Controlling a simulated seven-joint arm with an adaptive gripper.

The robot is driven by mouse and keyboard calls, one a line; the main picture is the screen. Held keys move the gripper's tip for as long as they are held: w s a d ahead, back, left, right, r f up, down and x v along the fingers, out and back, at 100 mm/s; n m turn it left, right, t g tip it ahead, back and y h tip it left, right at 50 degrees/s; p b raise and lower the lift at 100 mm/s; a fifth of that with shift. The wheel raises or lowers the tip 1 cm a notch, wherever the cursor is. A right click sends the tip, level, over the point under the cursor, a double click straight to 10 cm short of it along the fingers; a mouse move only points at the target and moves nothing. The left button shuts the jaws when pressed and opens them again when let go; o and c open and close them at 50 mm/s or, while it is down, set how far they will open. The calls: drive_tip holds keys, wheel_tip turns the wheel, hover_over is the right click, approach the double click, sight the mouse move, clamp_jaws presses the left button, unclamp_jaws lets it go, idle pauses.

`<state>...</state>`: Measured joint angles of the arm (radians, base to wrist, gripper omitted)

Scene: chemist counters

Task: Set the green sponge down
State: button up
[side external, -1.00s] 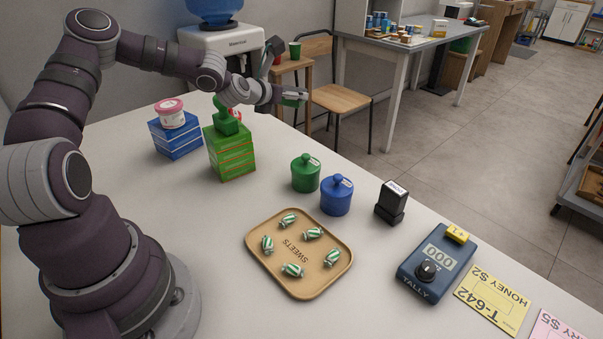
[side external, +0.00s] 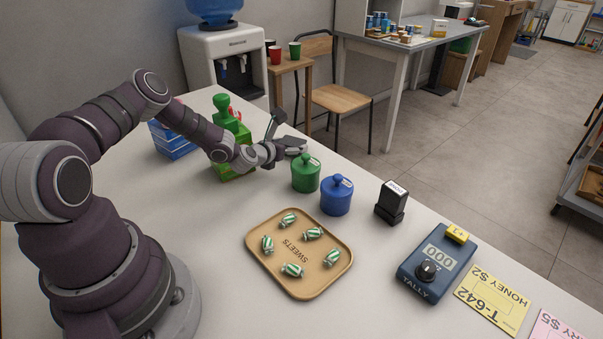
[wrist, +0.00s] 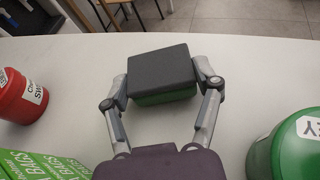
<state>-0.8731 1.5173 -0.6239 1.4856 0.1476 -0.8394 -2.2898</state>
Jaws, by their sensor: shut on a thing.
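The sponge (wrist: 160,80) is a block with a dark grey top and a green lower side. It lies between the two fingers of my gripper (wrist: 165,92) in the wrist view, and they are shut on its sides. In the side external view my gripper (side external: 284,138) is low near the counter's far edge, between the green boxes and the green jar. The sponge (side external: 291,142) shows there only as a small dark shape. I cannot tell whether its underside touches the counter (wrist: 68,65).
A green lidded jar (side external: 305,174) stands close to the right of my gripper, with a blue jar (side external: 336,196) beside it. A red container (wrist: 22,97) shows in the wrist view. A sweets tray (side external: 270,279) lies nearer.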

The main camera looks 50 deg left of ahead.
sight(292, 140)
drive_tip(key=o, duration=1)
drive_tip(key=shift+o, duration=0.2)
drive_tip(key=s+r, duration=0.1)
drive_tip(key=s+d+r, duration=0.1)
drive_tip(key=shift+s+r, duration=0.1)
drive_tip(key=shift+s, duration=0.25)
wheel_tip(292, 140, up, 6)
drive_tip(key=s+d+r+m+g+h, duration=0.1)
drive_tip(key=d+m, duration=0.2)
drive_tip(key=m, duration=0.4)
drive_tip(key=s+d+r+m+g+h, duration=0.1)
drive_tip(key=d+m+h, duration=0.1)
drive_tip(key=d+m, duration=0.2)
drive_tip(key=s+d+r+m+g+h, duration=0.1)
drive_tip(key=d+m, duration=0.2)
drive_tip(key=m, duration=0.7)
drive_tip(key=shift+s+d+r+g, duration=0.3)
drive_tip(key=shift+s, duration=0.1)
drive_tip(key=s+d+r+m+g, duration=0.1)
drive_tip(key=s+r+m, duration=0.2)
drive_tip(key=s+m, duration=0.3)
drive_tip(key=s+d+r+m+g, duration=0.1)
drive_tip(key=s+d+r+m, duration=0.1)
drive_tip(key=s+m, duration=0.4)
drive_tip(key=s+d+r+m+g+h, duration=0.1)
drive_tip(key=s+d+r+m, duration=0.1)
drive_tip(key=s+m, duration=0.4)
drive_tip(key=shift+r+m, duration=0.7)
drive_tip(key=shift+r, duration=0.1)
